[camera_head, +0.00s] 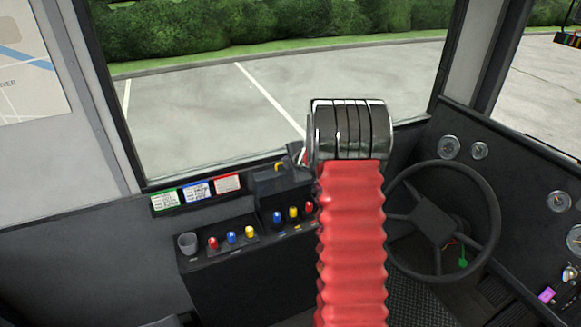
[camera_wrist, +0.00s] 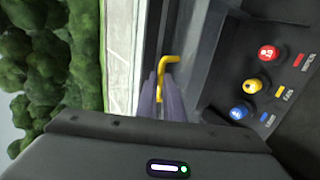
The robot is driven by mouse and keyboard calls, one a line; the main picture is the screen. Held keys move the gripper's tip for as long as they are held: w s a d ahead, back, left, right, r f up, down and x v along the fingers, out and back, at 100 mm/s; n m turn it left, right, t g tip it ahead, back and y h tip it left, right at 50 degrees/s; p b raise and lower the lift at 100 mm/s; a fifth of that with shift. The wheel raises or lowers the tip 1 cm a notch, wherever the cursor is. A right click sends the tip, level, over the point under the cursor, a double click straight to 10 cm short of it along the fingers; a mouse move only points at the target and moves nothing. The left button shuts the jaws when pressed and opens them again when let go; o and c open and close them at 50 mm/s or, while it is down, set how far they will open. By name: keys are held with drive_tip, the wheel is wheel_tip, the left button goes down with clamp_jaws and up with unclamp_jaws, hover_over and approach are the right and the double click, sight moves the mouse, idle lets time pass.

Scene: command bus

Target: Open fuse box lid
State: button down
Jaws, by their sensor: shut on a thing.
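The fuse box (camera_head: 274,183) is a dark box on the console below the windshield, left of my red arm in the head view. Its lid has a yellow handle (camera_head: 279,165), which is bent and also shows in the wrist view (camera_wrist: 168,61). My gripper (camera_wrist: 159,83) is shut on the yellow handle, with the handle's lower end between the fingers. In the head view only a small part of my gripper (camera_head: 297,152) shows; my arm hides the rest. The lid's edge and the box's inside cannot be made out.
A steering wheel (camera_head: 443,221) is at the right. The windshield (camera_head: 240,95) lies behind the console.

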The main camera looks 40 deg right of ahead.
drive_tip(key=shift+w+a+r, duration=0.1)
drive_tip(key=shift+w+r, duration=0.15)
drive_tip(key=shift+r, duration=0.2)
drive_tip(key=c, duration=2.1)
unclamp_jaws()
drive_tip(key=shift+o, duration=1)
drive_tip(key=shift+s+f, duration=0.15)
drive_tip(key=v, duration=1.3)
drive_tip(key=shift+s, duration=0.35)
